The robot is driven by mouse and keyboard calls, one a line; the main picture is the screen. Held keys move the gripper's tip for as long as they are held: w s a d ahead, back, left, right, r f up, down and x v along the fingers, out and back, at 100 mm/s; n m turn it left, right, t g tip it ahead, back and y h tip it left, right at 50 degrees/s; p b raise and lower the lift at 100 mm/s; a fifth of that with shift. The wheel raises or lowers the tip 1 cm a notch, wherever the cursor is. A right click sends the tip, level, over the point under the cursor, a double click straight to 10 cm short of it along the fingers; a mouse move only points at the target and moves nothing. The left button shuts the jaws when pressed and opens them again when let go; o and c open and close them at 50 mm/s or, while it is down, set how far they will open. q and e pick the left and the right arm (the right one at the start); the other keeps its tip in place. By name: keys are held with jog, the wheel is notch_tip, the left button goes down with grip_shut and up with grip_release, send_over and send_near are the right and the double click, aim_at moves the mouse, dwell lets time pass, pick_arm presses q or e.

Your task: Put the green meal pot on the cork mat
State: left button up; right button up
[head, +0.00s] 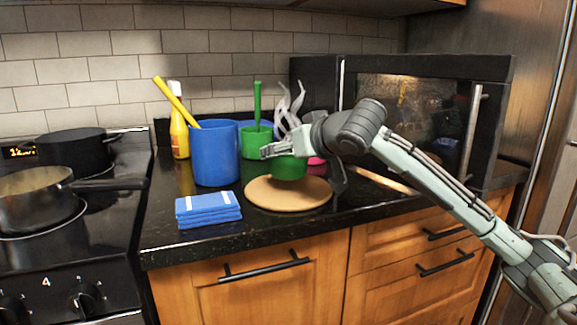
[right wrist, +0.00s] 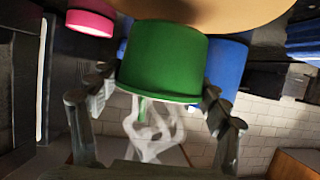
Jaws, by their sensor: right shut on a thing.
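The green meal pot (head: 290,168) is between the fingers of my right gripper (head: 300,158), over the rear part of the round cork mat (head: 288,201). In the right wrist view the green pot (right wrist: 160,62) sits between the two fingers (right wrist: 158,98), and the gripper is shut on it. The mat's edge (right wrist: 200,12) shows at the top, beside the pot. I cannot tell whether the pot's base touches the mat. My left gripper is in neither view.
A big blue container (head: 215,155) with a yellow handle stands left of the mat. A folded blue cloth (head: 208,209) lies in front. Another green container (head: 254,142), a pink item (head: 316,161) and a pale branching object (head: 291,106) are behind. A microwave (head: 410,110) stands right.

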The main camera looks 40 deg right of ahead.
aim_at(289, 164)
notch_tip(289, 164, down, 3)
jog(key=shift+r, duration=0.15)
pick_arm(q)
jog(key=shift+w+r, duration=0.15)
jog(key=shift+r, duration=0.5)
pick_arm(e)
jog(key=o, duration=1)
jog(key=shift+f, duration=0.2)
jog(key=o, duration=0.5)
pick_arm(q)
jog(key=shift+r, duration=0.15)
pick_arm(e)
jog(key=shift+r, duration=0.15)
